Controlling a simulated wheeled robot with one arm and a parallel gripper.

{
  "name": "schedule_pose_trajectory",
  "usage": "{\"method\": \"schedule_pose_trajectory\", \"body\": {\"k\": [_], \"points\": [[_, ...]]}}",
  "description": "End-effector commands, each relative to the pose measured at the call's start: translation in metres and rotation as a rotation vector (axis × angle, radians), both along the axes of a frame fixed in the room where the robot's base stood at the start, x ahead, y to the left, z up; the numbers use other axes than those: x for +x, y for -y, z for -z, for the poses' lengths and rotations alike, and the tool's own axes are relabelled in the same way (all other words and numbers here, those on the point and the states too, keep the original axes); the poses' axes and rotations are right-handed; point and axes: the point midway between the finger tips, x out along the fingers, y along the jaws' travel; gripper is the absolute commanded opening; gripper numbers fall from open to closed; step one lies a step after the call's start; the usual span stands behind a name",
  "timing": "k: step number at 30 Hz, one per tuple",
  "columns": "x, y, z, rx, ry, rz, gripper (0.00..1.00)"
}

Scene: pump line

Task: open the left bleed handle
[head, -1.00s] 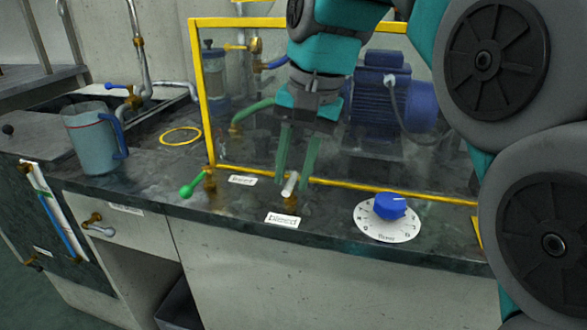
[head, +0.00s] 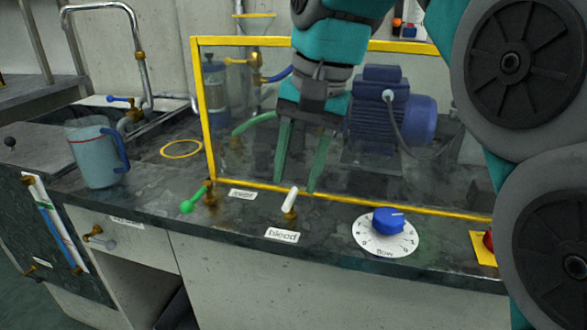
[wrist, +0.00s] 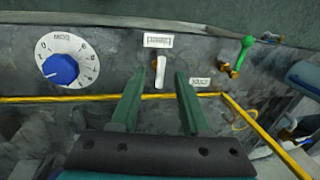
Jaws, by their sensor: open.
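A short white handle (head: 290,200) on a brass fitting stands on the dark counter, behind a label (head: 281,236) reading "bleed". It points up and slightly right in the head view. My gripper (head: 296,186) is open and empty, fingers pointing down just above and behind the handle. In the wrist view the white handle (wrist: 160,76) lies between the fingertips of my gripper (wrist: 159,75), with a gap on both sides; I cannot tell whether they reach down around it. A green handle (head: 193,199) on brass stands to the left, by another label (head: 243,194) that is hard to read.
A yellow-framed clear panel (head: 260,188) runs just behind the handles; a blue pump motor (head: 372,110) stands beyond it. A blue knob (head: 388,220) on a white dial is to the right. A jug (head: 93,155) stands at left. The counter's front edge is close.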

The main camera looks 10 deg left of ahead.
Motion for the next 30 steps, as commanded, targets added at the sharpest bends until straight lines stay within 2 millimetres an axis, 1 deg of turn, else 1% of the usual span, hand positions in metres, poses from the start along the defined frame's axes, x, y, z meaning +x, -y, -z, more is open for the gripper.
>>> {"method": "schedule_pose_trajectory", "body": {"k": [21,27,30], "points": [[-0.095,0.057,-0.011,0.001,0.001,0.000,0.46],[-0.115,0.069,-0.013,0.001,0.000,-0.001,0.46],[-0.120,0.071,-0.013,0.001,0.000,-0.001,0.46]]}}
